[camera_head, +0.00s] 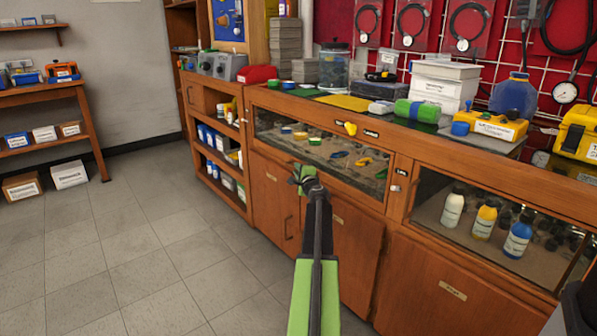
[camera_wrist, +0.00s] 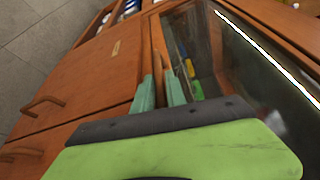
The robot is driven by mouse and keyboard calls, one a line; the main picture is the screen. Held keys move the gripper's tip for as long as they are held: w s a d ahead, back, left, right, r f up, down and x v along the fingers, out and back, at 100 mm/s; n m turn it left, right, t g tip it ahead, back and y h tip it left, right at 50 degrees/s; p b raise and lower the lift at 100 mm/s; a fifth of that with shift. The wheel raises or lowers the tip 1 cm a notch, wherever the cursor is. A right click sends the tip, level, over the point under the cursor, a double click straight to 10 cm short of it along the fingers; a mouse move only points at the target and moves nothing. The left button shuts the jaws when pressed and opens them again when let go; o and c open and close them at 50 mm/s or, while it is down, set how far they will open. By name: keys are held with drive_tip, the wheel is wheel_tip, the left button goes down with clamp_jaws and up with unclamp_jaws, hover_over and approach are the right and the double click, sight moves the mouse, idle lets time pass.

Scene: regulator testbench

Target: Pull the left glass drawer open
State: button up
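The left glass drawer (camera_head: 345,140) has a wooden frame and a clear glass front with several small colored items behind it. It looks flush with the cabinet. My gripper (camera_head: 303,178) is in front of its lower edge, left of the middle. In the wrist view my gripper's green fingers (camera_wrist: 160,92) stand apart, with a strip of wooden frame showing between them. The drawer's glass (camera_wrist: 210,55) fills the right of that view. Whether the fingers touch the wood cannot be told.
Wooden cabinet doors (camera_head: 270,200) with handles are below the drawer. A right glass compartment (camera_head: 480,225) holds several bottles. The countertop above is crowded with boxes and tools. The tiled floor (camera_head: 150,240) at left is clear.

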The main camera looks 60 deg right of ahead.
clamp_jaws()
idle(1.0)
